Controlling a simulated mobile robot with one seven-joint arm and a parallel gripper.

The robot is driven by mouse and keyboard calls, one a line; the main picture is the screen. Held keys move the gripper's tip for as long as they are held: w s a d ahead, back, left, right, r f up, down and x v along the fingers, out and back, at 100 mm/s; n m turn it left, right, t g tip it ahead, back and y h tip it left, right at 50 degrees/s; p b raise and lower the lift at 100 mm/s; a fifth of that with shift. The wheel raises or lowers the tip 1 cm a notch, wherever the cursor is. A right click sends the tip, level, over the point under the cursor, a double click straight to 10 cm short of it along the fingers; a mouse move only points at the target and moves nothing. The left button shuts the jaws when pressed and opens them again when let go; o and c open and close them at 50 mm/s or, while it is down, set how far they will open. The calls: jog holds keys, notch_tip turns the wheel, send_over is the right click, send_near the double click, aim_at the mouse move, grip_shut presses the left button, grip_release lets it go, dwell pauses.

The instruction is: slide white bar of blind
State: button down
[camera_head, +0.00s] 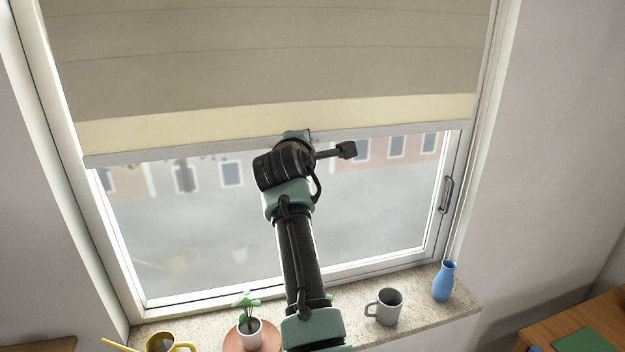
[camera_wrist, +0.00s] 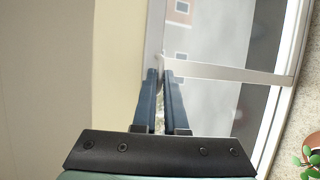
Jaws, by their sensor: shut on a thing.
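The blind (camera_head: 270,60) hangs over the upper half of the window, beige with a cream band along its lower part. Its white bar (camera_head: 390,132) runs along the bottom edge, slightly tilted in the head view. My gripper (camera_head: 297,134) is at the middle of the bar, and its fingers are mostly hidden behind my wrist there. In the wrist view my gripper (camera_wrist: 161,76) has its two dark blue fingers close together at the white bar (camera_wrist: 154,40), with the tips shut on it. The blind's cream band (camera_wrist: 118,70) lies just left of the fingers.
The stone sill (camera_head: 420,290) below holds a yellow watering can (camera_head: 160,343), a potted plant (camera_head: 250,330) on a saucer, a grey mug (camera_head: 385,306) and a blue vase (camera_head: 443,281). The window handle (camera_head: 446,195) is on the right frame. Bare glass lies below the bar.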

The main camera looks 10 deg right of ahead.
aim_at(306, 108)
notch_tip(306, 108, up, 8)
jog(key=p, duration=0.3)
jog(key=shift+r, duration=0.1)
jog(key=c, duration=1)
grip_release()
jog(key=shift+o, duration=0.2)
jog(key=shift+s+a+b, duration=0.2)
jog(key=shift+s+b, duration=0.15)
jog(key=shift+s, duration=0.1)
jog(key=b+v, duration=0.6)
jog(key=v, duration=0.6)
